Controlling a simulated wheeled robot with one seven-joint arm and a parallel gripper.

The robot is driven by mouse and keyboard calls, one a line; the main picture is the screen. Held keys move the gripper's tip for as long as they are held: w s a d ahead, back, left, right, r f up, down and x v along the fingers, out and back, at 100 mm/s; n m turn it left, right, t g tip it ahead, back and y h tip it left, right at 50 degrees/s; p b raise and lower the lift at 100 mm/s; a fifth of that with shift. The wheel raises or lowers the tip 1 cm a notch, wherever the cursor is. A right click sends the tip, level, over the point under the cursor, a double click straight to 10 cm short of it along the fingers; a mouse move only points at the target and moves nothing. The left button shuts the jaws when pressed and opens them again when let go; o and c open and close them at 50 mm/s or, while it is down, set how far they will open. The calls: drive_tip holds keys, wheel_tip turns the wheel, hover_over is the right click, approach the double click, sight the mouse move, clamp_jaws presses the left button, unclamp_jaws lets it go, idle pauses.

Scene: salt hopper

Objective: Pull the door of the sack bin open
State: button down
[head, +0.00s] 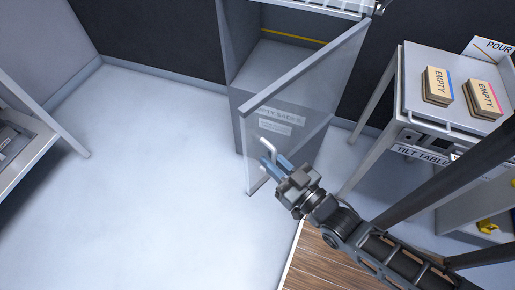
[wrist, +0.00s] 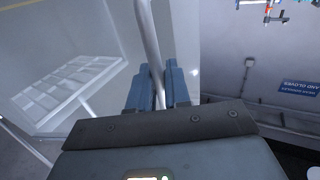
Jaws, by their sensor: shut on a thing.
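The sack bin (head: 238,120) is a grey cabinet against the dark wall. Its see-through door (head: 310,95) stands swung out from the bin, with the inside showing behind it. White labels (head: 280,119) are on the door. A pale bar handle (head: 268,147) is at the door's outer part; it also shows as a rod in the wrist view (wrist: 148,35). My gripper (head: 276,166) has blue fingers, which close around the handle in the wrist view (wrist: 158,88). The exact contact of the fingertips is partly hidden.
The tilt table (head: 425,119) stands at the right, with two packs marked EMPTY (head: 437,85) on it. A bench (head: 30,150) is at the left edge. The pale floor (head: 150,180) between is clear. A wooden floor patch (head: 325,265) lies below my arm.

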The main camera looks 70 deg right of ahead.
drive_tip(key=s+a+n+t+y, duration=0.1)
drive_tip(key=s+n+y, duration=0.2)
drive_tip(key=s, duration=0.9)
drive_tip(key=shift+s+a+n+t+y, duration=0.3)
drive_tip(key=shift+s+y, duration=0.1)
drive_tip(key=shift+y, duration=0.7)
drive_tip(key=c, duration=1.3)
unclamp_jaws()
drive_tip(key=shift+c, duration=0.2)
drive_tip(key=s+a+b, duration=0.1)
drive_tip(key=s, duration=0.6)
drive_tip(key=shift+s, duration=0.35)
